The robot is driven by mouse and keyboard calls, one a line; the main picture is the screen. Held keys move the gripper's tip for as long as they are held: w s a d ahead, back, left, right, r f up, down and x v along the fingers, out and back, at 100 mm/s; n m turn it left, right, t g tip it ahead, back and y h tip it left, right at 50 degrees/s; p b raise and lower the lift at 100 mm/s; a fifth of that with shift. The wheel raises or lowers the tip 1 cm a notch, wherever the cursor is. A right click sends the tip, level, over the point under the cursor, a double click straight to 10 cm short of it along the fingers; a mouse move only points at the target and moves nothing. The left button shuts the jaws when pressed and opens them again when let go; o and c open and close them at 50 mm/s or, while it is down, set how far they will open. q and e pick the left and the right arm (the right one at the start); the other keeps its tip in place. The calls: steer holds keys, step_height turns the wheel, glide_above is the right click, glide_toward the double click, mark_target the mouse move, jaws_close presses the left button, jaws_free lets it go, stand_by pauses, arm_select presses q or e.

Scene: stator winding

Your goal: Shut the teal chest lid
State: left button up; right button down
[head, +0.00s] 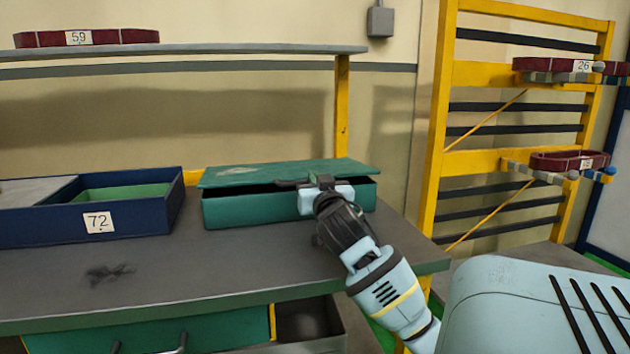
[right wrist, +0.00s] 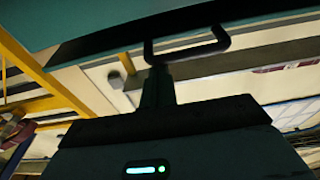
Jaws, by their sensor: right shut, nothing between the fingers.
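The teal chest (head: 250,208) stands at the back right of the workbench. Its lid (head: 270,173) is nearly down, with a dark gap between lid and box along the front. My right gripper (head: 305,182) is shut and empty at the chest's front, by the lid's front edge. I cannot tell if it touches the lid. In the right wrist view a teal surface (right wrist: 90,18) spans the top, close to the gripper's fingers (right wrist: 187,48). My left gripper does not show.
A navy box (head: 140,217) marked 72 sits left of the chest on the grey bench (head: 210,270). A yellow rack (head: 440,120) stands to the right. A shelf (head: 200,48) runs above the bench.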

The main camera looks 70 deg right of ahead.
steer(key=v, duration=0.8)
steer(key=shift+p, duration=0.3)
